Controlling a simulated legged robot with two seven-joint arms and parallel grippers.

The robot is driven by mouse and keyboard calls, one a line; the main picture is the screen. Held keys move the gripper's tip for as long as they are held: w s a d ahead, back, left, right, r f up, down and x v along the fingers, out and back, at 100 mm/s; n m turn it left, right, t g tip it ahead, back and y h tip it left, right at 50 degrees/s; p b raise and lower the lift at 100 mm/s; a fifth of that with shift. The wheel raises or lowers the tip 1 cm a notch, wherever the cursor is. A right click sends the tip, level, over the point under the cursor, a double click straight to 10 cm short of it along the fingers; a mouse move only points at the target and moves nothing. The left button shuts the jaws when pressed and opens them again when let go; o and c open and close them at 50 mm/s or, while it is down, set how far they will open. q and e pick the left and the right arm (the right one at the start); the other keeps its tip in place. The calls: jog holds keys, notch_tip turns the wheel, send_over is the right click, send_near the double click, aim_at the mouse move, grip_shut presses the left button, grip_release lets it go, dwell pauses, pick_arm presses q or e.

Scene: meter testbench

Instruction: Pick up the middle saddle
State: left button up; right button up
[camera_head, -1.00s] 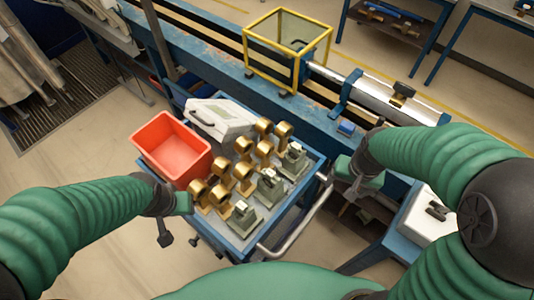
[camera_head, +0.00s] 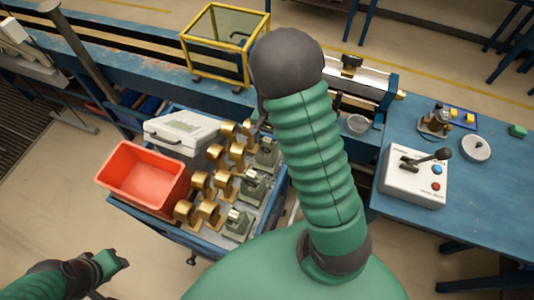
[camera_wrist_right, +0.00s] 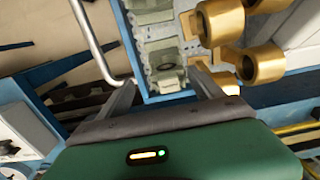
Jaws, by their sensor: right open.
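Three grey-green saddles stand in a row along the right side of the cart tray in the head view: the front one (camera_head: 238,223), the middle saddle (camera_head: 253,186) and the back one (camera_head: 267,152). My right arm rises just right of them, and its gripper is mostly hidden there. In the right wrist view my right gripper (camera_wrist_right: 165,88) is open and empty. A saddle (camera_wrist_right: 167,68) shows beyond its fingertips, apparently the back one, with another saddle (camera_wrist_right: 150,12) farther up. My left gripper (camera_head: 113,262) is low at the left, away from the cart; its jaws are unclear.
Several brass rings (camera_head: 208,212) stand left of the saddles, close to the right finger in the wrist view. A red bin (camera_head: 145,176) and a white case (camera_head: 184,131) sit left and behind. A cart handle (camera_wrist_right: 95,42) and blue bench (camera_head: 480,190) lie nearby.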

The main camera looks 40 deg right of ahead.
aim_at(267, 150)
jog(key=shift+w+a+f, duration=0.1)
jog(key=shift+w+f, duration=0.1)
jog(key=shift+f, duration=0.35)
jog(key=shift+w+a+f, duration=0.1)
jog(key=shift+w+f, duration=0.05)
jog(key=shift+f, duration=0.4)
jog(key=f, duration=0.2)
jog(key=f+p, duration=0.1)
jog(key=shift+w+a+f, duration=0.2)
jog(key=shift+w+f, duration=0.05)
jog(key=shift+f, duration=0.4)
jog(key=shift+w+d+f, duration=0.1)
jog(key=shift+d+f, duration=0.1)
jog(key=shift+d, duration=0.25)
jog(key=c, duration=0.4)
jog(key=shift+a, duration=0.25)
jog(key=c, duration=0.9)
grip_shut()
jog(key=shift+d+r, duration=0.1)
